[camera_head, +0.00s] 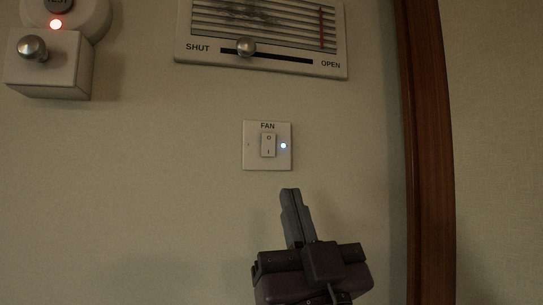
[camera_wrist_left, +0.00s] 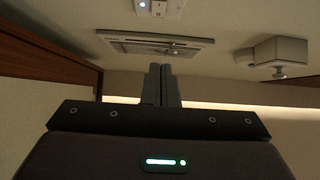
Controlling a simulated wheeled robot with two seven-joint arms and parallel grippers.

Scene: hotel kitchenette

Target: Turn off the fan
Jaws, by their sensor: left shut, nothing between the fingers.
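The fan switch (camera_head: 268,145) is a small white rocker marked O at the top and I at the bottom, on a square white plate labelled FAN on the wall. A small light to the right of the rocker is lit bluish white. In the left wrist view the switch plate (camera_wrist_left: 160,7) is at the top edge, partly cut off. My left gripper (camera_head: 290,192) is shut and empty, below the plate and apart from it in the picture. It also shows in the left wrist view (camera_wrist_left: 160,68). My right gripper is in neither view.
A vent (camera_head: 262,35) with a SHUT–OPEN slider is above the switch, its knob left of centre. A wooden post (camera_head: 428,150) stands to the right. The wall around the switch is bare.

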